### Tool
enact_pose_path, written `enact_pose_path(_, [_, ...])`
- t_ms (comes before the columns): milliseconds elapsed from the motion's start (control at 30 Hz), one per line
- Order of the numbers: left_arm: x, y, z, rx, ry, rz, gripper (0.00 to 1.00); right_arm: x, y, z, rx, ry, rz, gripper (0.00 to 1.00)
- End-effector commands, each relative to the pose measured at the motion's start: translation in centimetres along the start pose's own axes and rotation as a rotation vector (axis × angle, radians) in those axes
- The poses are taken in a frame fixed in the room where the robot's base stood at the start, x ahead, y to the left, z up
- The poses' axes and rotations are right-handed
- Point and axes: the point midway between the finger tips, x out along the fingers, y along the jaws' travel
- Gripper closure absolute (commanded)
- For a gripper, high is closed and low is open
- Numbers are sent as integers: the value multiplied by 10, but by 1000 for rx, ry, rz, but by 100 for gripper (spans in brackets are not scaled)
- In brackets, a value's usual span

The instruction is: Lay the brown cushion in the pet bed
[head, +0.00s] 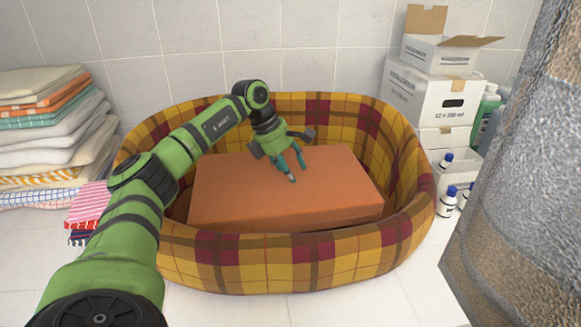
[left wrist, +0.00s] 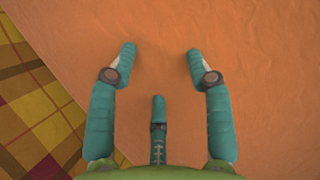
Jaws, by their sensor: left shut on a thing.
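The brown cushion (head: 290,195) is a thick orange-brown block inside the rim of the plaid pet bed (head: 300,262). It lies roughly level, a little turned, with its front edge close behind the front rim. Whether it touches the bed floor is hidden. My left gripper (head: 292,170) is over the top of the cushion and shut on it, with its fingers pointing down. In the left wrist view the teal fingers (left wrist: 160,65) are spread apart against the cushion's surface (left wrist: 260,60), and the plaid bed (left wrist: 30,100) shows at the left. My right gripper is out of view.
Stacked folded towels (head: 45,120) stand at the left, with a red striped cloth (head: 88,203) beside the bed. White boxes (head: 430,95) and bottles (head: 447,200) stand at the right. A large grey-brown surface (head: 520,190) fills the right edge. The tiled wall is behind.

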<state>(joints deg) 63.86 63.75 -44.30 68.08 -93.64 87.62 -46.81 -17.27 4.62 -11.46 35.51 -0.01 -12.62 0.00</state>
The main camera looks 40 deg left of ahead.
Motion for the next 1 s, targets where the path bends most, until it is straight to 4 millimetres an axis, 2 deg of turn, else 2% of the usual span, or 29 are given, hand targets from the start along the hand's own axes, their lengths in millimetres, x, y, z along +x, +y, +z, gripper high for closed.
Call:
enact_pose_path(33, [-1,0,1,0,-2,2,100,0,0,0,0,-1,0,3])
enact_pose_path(67, [0,0,0,0,-1,1,41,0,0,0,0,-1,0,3])
enact_pose_path(100, [0,0,0,0,-1,1,25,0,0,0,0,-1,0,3])
enact_pose_path(433, [-1,0,0,-1,-1,1,25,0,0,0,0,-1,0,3])
enact_pose_path(567, [-8,1,0,-1,-2,3,25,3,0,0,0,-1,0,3])
enact_pose_path(667, [-23,1,0,-1,-4,5,25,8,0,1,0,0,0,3])
enact_pose_path(1000, [-94,1,1,0,-5,3,25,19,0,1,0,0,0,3])
